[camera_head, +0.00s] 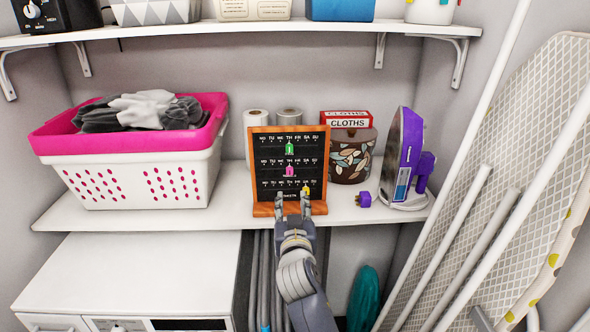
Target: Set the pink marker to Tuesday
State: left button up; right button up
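A black weekday board (262,178) in an orange-brown wooden frame stands on the lower shelf, with three rows of day letters. The pink marker (290,171) is in the middle row, around the Thursday column. A green marker (289,149) is in the top row near Thursday, and a yellow marker (305,190) is in the bottom row near Saturday. My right gripper (292,202) is in front of the board's lower edge, below the pink marker. Its fingers are apart, with nothing seen between them. It hides part of the bottom of the board. My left gripper is not in view.
A pink-rimmed white laundry basket (130,173) stands left on the lower shelf (100,217). Paper rolls (257,121), a leaf-patterned canister (351,156) and a purple iron (407,150) stand around the board. An ironing board (520,180) leans at right. The upper shelf (230,29) runs above.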

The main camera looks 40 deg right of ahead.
aim_at(290, 172)
jog(key=x, duration=0.3)
jog(key=r+p+x, duration=0.1)
jog(key=x, duration=0.3)
jog(key=p+x, duration=0.1)
jog(key=x, duration=0.2)
jog(key=shift+w+d+r, duration=0.25)
jog(key=shift+w+r, duration=0.05)
jog(key=shift+w+d+r, duration=0.1)
jog(key=shift+w, duration=0.15)
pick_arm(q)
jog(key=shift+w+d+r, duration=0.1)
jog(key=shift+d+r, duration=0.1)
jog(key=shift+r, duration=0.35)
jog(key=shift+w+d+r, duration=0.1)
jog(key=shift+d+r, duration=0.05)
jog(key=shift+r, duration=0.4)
pick_arm(e)
jog(key=shift+w+d, duration=0.2)
jog(key=shift+w, duration=0.05)
grip_shut()
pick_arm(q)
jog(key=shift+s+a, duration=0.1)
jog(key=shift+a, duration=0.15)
